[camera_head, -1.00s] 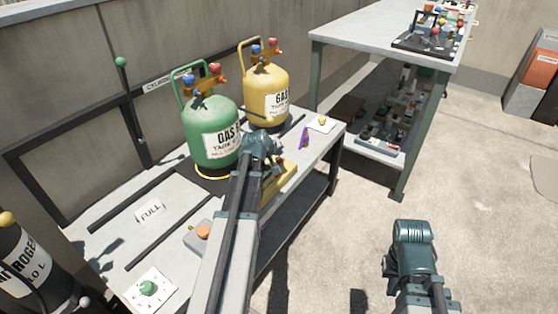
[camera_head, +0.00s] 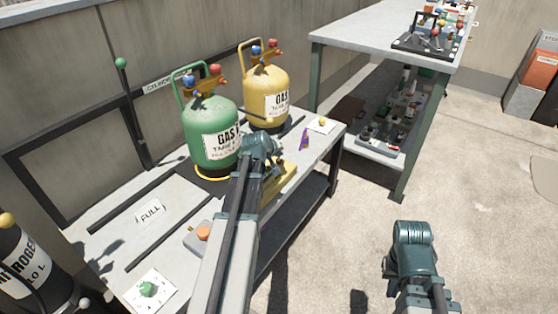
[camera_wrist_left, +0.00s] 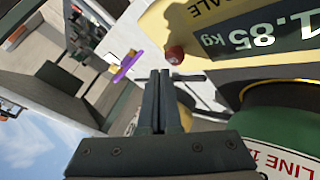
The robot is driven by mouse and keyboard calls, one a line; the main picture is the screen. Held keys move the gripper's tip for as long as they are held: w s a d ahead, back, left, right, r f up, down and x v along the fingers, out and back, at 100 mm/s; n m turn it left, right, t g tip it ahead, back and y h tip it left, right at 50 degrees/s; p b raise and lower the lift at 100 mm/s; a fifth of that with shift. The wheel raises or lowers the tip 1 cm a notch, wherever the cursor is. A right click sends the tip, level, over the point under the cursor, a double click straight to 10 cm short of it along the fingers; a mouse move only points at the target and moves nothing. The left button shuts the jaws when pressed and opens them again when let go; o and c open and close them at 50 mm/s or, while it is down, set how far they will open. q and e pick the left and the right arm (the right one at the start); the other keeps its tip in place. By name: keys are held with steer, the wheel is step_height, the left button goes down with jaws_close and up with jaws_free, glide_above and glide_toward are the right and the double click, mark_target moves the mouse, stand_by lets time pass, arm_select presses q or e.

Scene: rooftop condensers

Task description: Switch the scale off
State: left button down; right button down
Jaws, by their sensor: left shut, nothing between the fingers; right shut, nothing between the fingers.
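The scale is yellow and its housing (camera_head: 281,181) shows in the head view, partly hidden behind my left gripper (camera_head: 261,146). In the left wrist view, the scale's yellow housing (camera_wrist_left: 213,75) carries a dark display (camera_wrist_left: 262,35) reading 1.85 kg, seen tilted. A red round button (camera_wrist_left: 175,55) sits beside the display. My left gripper (camera_wrist_left: 161,74) is shut and empty, its tips just below the button in the picture, with a small gap. A green gas cylinder (camera_head: 210,132) stands on the scale's dark platform. My right gripper (camera_head: 412,238) is shut and away from the bench.
A yellow gas cylinder (camera_head: 266,95) stands behind on the bench. A purple object (camera_head: 304,139) lies near the bench's far end. Open floor is at right.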

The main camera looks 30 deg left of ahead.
stand_by(0.7)
arm_select(q)
steer(key=shift+f+b, duration=0.45)
steer(key=shift+f+b, duration=0.55)
stand_by(0.6)
steer(key=shift+r, duration=0.15)
stand_by(0.3)
steer(key=shift+r+p, duration=0.9)
steer(key=shift+p, duration=0.1)
step_height(320, 180, up, 5)
steer(key=p, duration=0.5)
